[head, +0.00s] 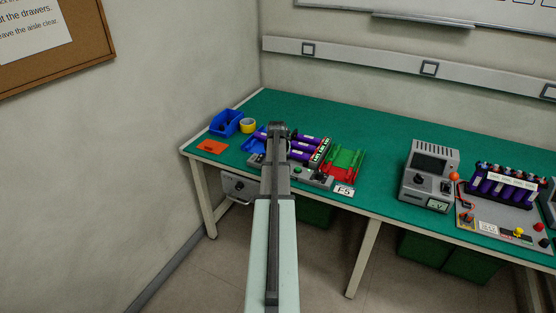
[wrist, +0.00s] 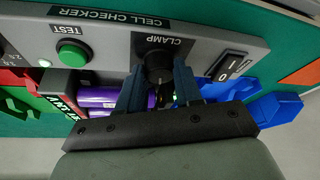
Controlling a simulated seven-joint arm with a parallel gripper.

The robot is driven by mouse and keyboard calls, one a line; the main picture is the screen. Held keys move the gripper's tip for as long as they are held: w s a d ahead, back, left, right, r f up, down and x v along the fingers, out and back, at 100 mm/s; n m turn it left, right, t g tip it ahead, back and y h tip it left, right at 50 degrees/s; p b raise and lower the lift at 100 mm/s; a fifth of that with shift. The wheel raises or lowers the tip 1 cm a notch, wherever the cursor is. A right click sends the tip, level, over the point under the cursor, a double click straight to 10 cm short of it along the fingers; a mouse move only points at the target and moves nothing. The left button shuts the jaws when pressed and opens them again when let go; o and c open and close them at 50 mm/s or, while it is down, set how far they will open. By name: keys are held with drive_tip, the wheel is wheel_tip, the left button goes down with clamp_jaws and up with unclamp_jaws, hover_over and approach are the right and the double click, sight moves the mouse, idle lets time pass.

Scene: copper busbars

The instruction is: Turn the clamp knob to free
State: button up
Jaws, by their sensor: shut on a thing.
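The black round clamp knob (wrist: 157,68) sits on the grey panel of the cell checker (wrist: 213,50), just by the CLAMP label, which shows upside down in the wrist view. My gripper (wrist: 159,82) has one dark blue finger on each side of the knob and is shut on it. I cannot tell which way the knob points. A purple cell (wrist: 100,97) lies beside the fingers, partly hidden by the gripper. In the head view my arm covers the middle of the cell checker (head: 315,180) and hides the knob and the fingers.
A green TEST button (wrist: 74,53) and a black rocker switch (wrist: 230,66) flank the knob. In the head view, red and green trays (head: 345,160), a blue bin (head: 226,124) and a grey meter (head: 428,175) stand on the green bench. Bare mat lies behind them.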

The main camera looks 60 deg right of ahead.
drive_tip(key=n+t, duration=0.1)
drive_tip(key=n, duration=0.2)
drive_tip(key=n+t+y, duration=0.1)
drive_tip(key=n, duration=0.2)
drive_tip(key=shift+s+d+n+y, duration=0.15)
drive_tip(key=shift+n+y, duration=0.15)
idle(0.3)
drive_tip(key=o, duration=1)
drive_tip(key=shift+o, duration=0.2)
drive_tip(key=shift+r, duration=0.1)
drive_tip(key=v, duration=1.3)
drive_tip(key=shift+s+r, duration=0.15)
drive_tip(key=shift+r, duration=0.1)
